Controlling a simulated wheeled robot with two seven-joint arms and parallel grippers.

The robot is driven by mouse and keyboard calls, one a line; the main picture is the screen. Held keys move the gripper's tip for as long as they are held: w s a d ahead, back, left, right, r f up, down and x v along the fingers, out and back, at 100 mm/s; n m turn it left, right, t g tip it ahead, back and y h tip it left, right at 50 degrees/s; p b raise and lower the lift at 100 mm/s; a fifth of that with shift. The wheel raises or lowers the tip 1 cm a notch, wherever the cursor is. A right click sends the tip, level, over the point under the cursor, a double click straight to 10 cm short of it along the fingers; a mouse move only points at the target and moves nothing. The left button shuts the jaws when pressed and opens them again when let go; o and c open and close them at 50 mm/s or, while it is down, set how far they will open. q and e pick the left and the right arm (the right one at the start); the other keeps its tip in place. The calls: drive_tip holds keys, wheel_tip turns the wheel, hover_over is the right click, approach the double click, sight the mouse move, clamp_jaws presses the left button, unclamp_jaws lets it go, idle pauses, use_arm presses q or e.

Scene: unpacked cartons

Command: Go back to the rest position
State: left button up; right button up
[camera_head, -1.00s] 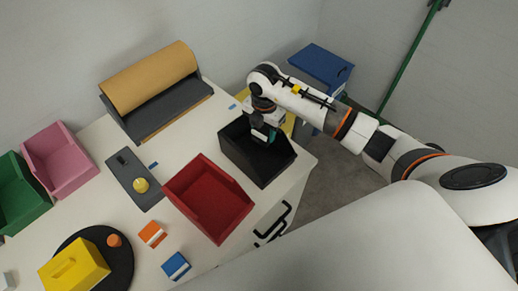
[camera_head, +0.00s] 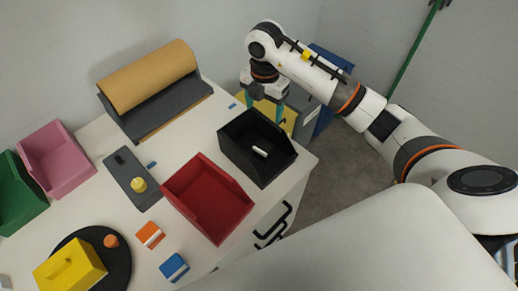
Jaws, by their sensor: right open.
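My right gripper (camera_head: 264,108) hangs above the far rim of the black bin (camera_head: 250,172), at the table's right edge. Its two teal-tipped fingers are apart, with nothing seen between them. A small white item (camera_head: 260,151) lies inside the black bin, below and apart from the gripper. My right arm reaches in from the right side of the view. My left gripper is not in view.
A red bin (camera_head: 207,199) stands next to the black one. Pink (camera_head: 57,160) and green bins (camera_head: 18,195) are at left. A paper roll (camera_head: 150,77) stands at the back. A yellow box (camera_head: 70,264) sits on a black disc. Blue cartons (camera_head: 325,118) stand behind my arm.

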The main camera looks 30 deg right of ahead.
drive_tip(key=shift+r, duration=1.45)
drive_tip(key=shift+a, duration=0.1)
